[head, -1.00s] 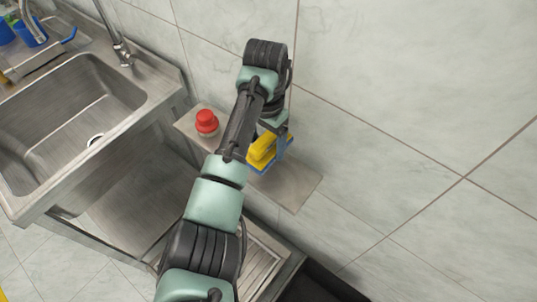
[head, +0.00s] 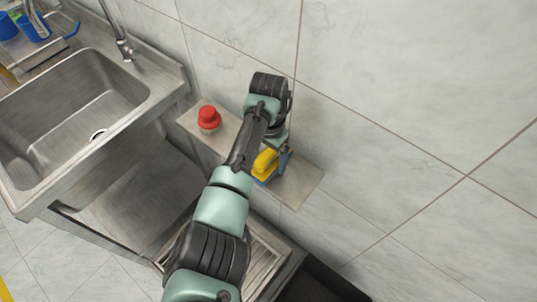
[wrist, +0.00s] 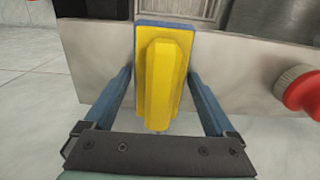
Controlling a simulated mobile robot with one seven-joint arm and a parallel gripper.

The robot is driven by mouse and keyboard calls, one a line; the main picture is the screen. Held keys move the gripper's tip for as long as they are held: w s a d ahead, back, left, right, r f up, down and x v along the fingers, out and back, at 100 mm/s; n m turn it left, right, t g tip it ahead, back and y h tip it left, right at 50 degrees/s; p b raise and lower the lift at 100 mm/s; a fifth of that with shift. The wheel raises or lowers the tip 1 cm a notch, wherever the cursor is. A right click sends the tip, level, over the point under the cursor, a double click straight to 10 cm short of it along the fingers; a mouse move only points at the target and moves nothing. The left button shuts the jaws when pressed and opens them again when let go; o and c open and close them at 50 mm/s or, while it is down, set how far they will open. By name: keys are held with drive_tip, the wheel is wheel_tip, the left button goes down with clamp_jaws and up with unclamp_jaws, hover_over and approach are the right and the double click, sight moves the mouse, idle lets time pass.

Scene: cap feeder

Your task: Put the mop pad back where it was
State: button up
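The mop pad (head: 265,161), a yellow top on a blue base, is at my gripper (head: 275,166) over the right part of the steel wall shelf (head: 298,185). In the wrist view the mop pad (wrist: 163,80) stands between the two blue-grey fingers of my gripper (wrist: 162,75). The fingertips appear to press its two sides, so the gripper looks shut on it. Whether the pad's underside touches the shelf cannot be told. My arm hides part of the shelf and of the pad in the head view.
A red-topped knob or button (head: 209,117) stands on the shelf's left part; it also shows in the wrist view (wrist: 300,90) at the right. A steel sink (head: 75,115) with a faucet lies left. The tiled wall (head: 420,100) is close behind the shelf.

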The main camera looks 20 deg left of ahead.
sight(268, 152)
drive_tip(key=shift+o, duration=0.3)
drive_tip(key=shift+r, duration=0.3)
wheel_tip(268, 152, up, 12)
drive_tip(key=shift+f, duration=0.1)
idle(0.4)
